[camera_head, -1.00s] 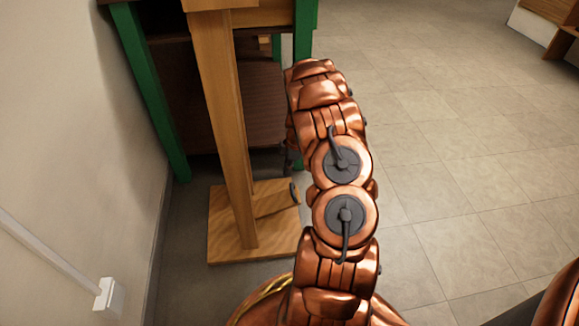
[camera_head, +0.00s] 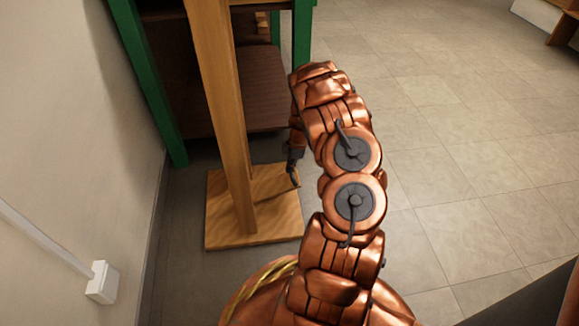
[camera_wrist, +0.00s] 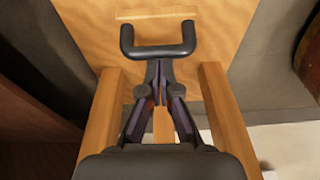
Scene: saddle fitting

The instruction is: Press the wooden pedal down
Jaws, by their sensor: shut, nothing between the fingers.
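The wooden pedal (camera_head: 268,184) is on the right side of the wooden base (camera_head: 226,232), beside the upright post. It lies close to the base, and its exact tilt is hard to tell. My gripper (camera_head: 293,172) is low over the pedal's outer end, partly hidden by my copper arm. In the wrist view my gripper (camera_wrist: 158,68) is shut and empty, its fingers meeting near a dark U-shaped bar (camera_wrist: 158,51). Wood lies behind that bar. I cannot tell whether the fingertips touch the pedal.
A wooden post (camera_head: 222,110) rises from the base. A green-framed shelf unit (camera_head: 148,88) stands behind it, and a wall (camera_head: 80,130) with a white box (camera_head: 102,283) is at left. The tiled floor (camera_head: 460,150) at right is open.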

